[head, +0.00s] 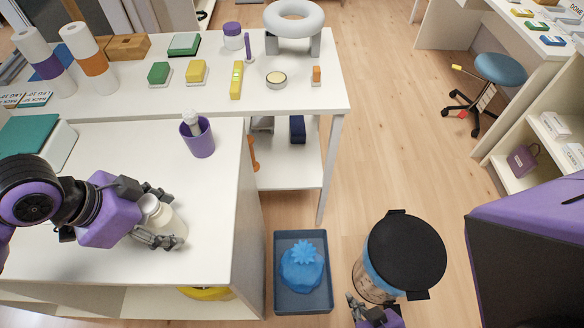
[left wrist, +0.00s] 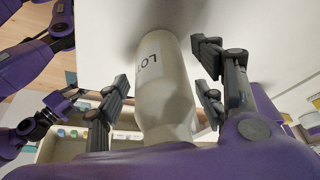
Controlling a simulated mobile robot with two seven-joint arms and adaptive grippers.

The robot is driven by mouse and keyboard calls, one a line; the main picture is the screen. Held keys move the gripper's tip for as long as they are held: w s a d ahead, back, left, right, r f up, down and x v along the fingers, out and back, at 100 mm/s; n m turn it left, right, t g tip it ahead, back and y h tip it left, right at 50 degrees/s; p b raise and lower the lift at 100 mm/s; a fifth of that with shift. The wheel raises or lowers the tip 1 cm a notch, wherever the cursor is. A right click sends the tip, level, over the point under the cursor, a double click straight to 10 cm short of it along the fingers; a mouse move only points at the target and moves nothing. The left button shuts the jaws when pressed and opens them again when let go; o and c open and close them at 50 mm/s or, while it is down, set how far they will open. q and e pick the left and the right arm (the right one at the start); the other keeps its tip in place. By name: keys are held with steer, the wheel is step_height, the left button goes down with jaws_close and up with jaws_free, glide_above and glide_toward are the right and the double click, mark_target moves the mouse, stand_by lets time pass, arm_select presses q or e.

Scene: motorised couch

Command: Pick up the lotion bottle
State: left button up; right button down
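The cream lotion bottle (head: 166,220) is on the white table at the lower left in the head view. In the left wrist view the bottle (left wrist: 166,95) shows a white label with "LOT" readable. My left gripper (head: 171,216) is around the bottle, one finger on each side. In the left wrist view the fingers of the gripper (left wrist: 160,68) are spread, with a gap beside the bottle at the left finger and a smaller one at the right. My right gripper (head: 370,306) is low in the head view, beside the bin, partly cut off.
A purple cup (head: 202,145) with a brush stands behind the bottle on the white table (head: 215,220). A teal-lidded box (head: 50,145) is at the left. A black-lidded bin (head: 408,250) and a blue tray (head: 303,303) are on the floor. The table right of the bottle is clear.

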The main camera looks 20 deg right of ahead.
arm_select(q)
steer(key=c, duration=1.1)
steer(key=shift+c, duration=0.2)
